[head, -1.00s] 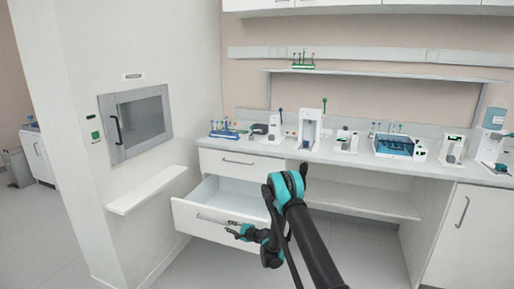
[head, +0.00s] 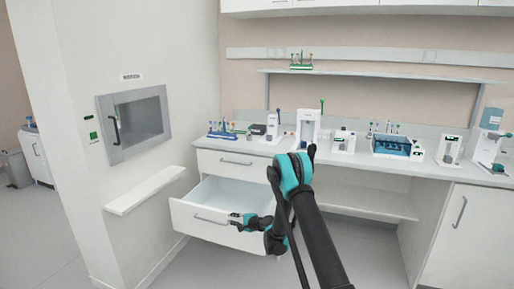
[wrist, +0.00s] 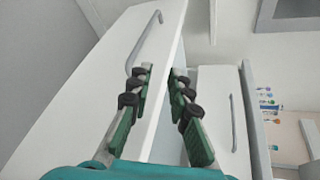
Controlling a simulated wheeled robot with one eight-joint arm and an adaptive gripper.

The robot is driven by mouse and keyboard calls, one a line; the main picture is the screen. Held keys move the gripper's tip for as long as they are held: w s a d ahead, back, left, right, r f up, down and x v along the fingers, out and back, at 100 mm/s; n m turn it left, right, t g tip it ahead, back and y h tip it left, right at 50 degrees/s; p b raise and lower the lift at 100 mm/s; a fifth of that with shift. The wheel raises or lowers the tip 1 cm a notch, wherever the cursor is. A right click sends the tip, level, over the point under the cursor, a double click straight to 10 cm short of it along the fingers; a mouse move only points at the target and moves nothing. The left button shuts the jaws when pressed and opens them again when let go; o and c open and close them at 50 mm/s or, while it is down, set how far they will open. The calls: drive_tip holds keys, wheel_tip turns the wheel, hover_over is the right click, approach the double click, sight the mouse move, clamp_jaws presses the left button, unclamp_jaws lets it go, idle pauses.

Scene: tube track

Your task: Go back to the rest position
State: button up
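My gripper (head: 233,218) is in front of the open drawer (head: 186,217), beside the right part of its front panel in the head view. I cannot tell whether a finger touches the drawer front. My black and teal arm covers part of the cabinet to the right.
A closed drawer (head: 215,158) sits above the open one. The counter (head: 350,160) carries several lab devices and tube racks. A wall shelf (head: 145,190) juts out at the left under a hatch (head: 136,124). Grey floor (head: 195,262) is free in front.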

drive_tip(key=s+d+r+n+g+h, duration=0.2)
drive_tip(key=s+d+r+n+h, duration=0.4)
drive_tip(key=s+d+r, duration=0.9)
drive_tip(key=s+d+n+g+h, duration=0.1)
drive_tip(key=s+d, duration=0.4)
drive_tip(key=s, duration=0.6)
drive_tip(key=s+d+r+n+g+h, duration=0.1)
drive_tip(key=s+d+n+h, duration=0.1)
drive_tip(key=s+d, duration=0.4)
drive_tip(key=s+d+n+h, duration=0.2)
drive_tip(key=s+d, duration=0.3)
drive_tip(key=s, duration=1.1)
drive_tip(key=shift+d+r+n+g, duration=0.2)
drive_tip(key=shift+r+n+g, duration=0.2)
drive_tip(key=shift+n, duration=0.2)
drive_tip(key=shift+w, duration=0.1)
